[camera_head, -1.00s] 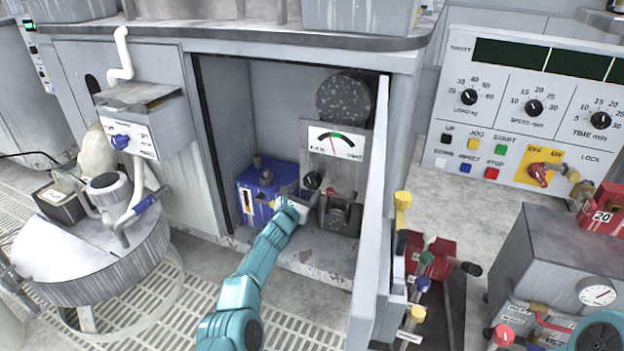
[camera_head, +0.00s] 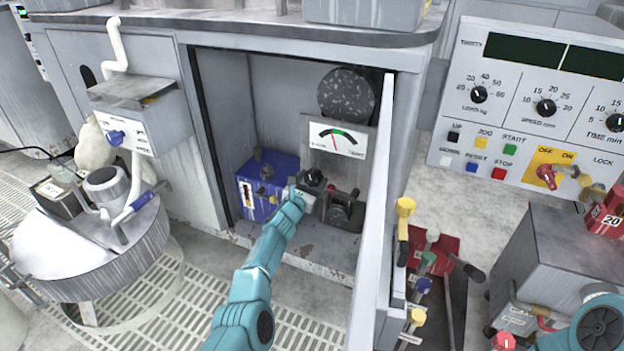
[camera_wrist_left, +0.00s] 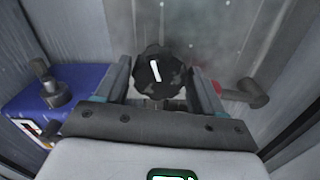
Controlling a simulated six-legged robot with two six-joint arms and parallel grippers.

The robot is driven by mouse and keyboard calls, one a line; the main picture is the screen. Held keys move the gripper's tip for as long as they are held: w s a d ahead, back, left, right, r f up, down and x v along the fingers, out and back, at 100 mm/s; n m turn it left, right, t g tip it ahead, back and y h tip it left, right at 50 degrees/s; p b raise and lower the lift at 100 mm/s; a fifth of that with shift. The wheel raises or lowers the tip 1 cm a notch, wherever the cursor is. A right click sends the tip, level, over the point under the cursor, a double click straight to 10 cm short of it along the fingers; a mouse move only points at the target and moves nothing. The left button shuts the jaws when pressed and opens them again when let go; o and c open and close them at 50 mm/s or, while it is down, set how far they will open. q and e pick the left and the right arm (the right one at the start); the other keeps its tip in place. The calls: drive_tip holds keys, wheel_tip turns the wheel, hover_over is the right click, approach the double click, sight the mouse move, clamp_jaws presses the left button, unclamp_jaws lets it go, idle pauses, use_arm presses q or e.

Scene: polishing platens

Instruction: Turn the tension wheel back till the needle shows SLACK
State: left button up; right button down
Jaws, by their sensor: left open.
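The tension wheel is a small black knob (camera_head: 313,178) with a white mark, inside the open cabinet; the wrist view shows it (camera_wrist_left: 158,76) face on. My left gripper (camera_head: 306,189) reaches in from below. In the wrist view its open fingers (camera_wrist_left: 158,88) stand on either side of the knob, with small gaps visible. The white gauge (camera_head: 337,140) above has a scale with a green middle part. Its thin red needle (camera_head: 334,139) leans a little left of upright, near the middle. The end labels are too small to read surely. My right gripper is not in view.
A blue box (camera_head: 262,185) stands left of the knob. A small red-tipped lever (camera_wrist_left: 246,92) sticks out to its right. The cabinet's open door (camera_head: 374,210) stands close on the right. A dark speckled disc (camera_head: 346,95) is above the gauge.

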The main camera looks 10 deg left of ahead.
use_arm(q)
drive_tip(key=c, duration=0.8)
drive_tip(key=shift+o, duration=0.2)
drive_tip(key=shift+f, duration=0.1)
drive_tip(key=shift+n, duration=0.6)
drive_tip(key=n, duration=0.3)
drive_tip(key=shift+r, duration=0.2)
drive_tip(key=shift+n, duration=1.6)
drive_tip(key=shift+r+n, duration=0.1)
drive_tip(key=shift+n, duration=0.2)
